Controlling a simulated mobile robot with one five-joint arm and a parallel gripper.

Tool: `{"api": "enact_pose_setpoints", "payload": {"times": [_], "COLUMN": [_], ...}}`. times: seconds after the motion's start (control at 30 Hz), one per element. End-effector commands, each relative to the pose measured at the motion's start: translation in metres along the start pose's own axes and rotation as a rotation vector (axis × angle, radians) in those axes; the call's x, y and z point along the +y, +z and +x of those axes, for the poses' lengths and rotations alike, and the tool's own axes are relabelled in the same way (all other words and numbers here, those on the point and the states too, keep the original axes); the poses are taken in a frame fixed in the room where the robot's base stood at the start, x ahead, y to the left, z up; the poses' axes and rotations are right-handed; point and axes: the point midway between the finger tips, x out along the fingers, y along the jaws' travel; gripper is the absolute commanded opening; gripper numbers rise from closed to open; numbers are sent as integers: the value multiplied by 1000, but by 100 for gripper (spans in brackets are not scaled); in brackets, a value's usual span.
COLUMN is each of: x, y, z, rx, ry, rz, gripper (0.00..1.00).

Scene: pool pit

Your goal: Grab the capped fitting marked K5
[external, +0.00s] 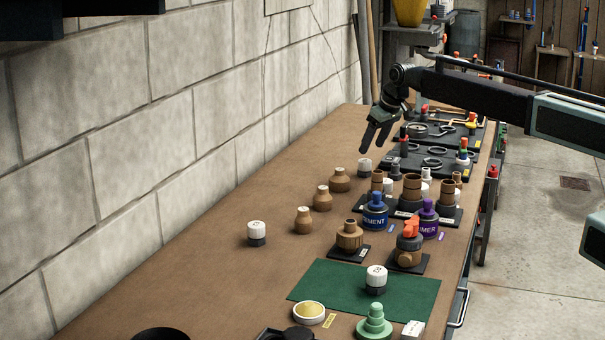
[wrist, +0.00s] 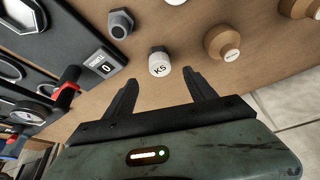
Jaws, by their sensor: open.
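The fitting marked K5 (wrist: 160,63) has a white cap with black lettering and stands on the bench in the wrist view. It appears just beyond and between my fingertips, with no contact visible. In the external view, it appears to be the small white-capped piece (external: 364,167) below my gripper (external: 375,142); its mark is too small to read there. My gripper, also seen in the wrist view (wrist: 160,82), is open and empty above the bench. Two more white-capped fittings (external: 256,232) (external: 376,279) stand nearer the camera.
Tan fittings (external: 340,179) stand beside K5 on the bench (external: 225,285). A dark fitting (wrist: 119,24) and a black board with a label reading 0 (wrist: 107,65) lie to its left in the wrist view. The bench's wall side is mostly clear.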

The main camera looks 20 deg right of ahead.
Motion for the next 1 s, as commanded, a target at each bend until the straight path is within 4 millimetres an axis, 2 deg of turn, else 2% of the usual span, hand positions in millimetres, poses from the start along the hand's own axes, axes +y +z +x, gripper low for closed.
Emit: {"api": "enact_pose_setpoints", "payload": {"times": [0.07, 0.27, 0.47, 0.73, 1.0], "x": [0, 1, 0, 0, 0], "y": [2, 4, 3, 3, 1], "z": [3, 28, 32, 78, 78], "rx": [-1, -3, -4, -4, -3], "ry": [0, 1, 2, 2, 3], "rz": [0, 1, 1, 2, 1], "gripper": [64, 64, 64, 64, 64]}}
